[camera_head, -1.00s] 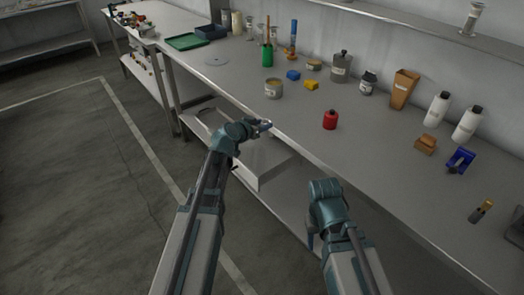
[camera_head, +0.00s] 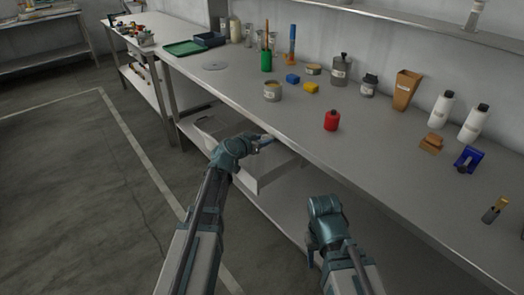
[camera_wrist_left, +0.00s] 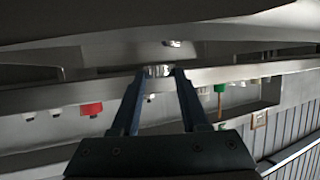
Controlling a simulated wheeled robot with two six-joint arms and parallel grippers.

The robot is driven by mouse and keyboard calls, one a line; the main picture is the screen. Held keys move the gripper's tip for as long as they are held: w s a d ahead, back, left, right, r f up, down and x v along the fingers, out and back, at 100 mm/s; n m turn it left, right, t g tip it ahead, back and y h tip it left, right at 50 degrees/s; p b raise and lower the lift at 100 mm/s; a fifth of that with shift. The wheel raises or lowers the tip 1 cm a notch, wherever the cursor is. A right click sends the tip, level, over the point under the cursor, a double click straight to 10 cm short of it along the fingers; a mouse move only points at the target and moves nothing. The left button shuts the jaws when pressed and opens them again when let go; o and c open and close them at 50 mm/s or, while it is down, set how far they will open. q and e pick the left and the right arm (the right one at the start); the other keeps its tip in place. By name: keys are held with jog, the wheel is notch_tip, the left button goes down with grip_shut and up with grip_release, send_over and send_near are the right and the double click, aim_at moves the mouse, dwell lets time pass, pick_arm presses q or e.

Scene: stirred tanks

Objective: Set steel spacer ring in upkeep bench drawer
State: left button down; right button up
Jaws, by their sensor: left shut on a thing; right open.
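My left gripper (camera_head: 266,141) is at the bench's front edge, above the open upkeep bench drawer (camera_head: 268,178). In the left wrist view, its fingers (camera_wrist_left: 158,72) are shut on a small shiny metal piece, which looks like the steel spacer ring (camera_wrist_left: 158,70). In the head view the ring is too small to make out. The pale drawer sticks out under the bench top, and my left arm hides part of it. My right gripper (camera_head: 311,256) is open, pointing down in front of the bench, right of the drawer; its fingertips are partly hidden.
The bench top (camera_head: 390,165) overhangs the drawer. A lower shelf (camera_head: 290,210) lies beneath. Floor at the left is clear.

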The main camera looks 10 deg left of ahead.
aim_at(262, 158)
pick_arm(q)
jog(key=shift+f+b, duration=1.45)
jog(key=shift+f, duration=0.3)
jog(key=shift+f+b, duration=0.25)
jog(key=shift+b, duration=0.05)
jog(key=shift+s+f, duration=0.1)
jog(key=shift+f+b, duration=0.1)
jog(key=shift+b, duration=0.25)
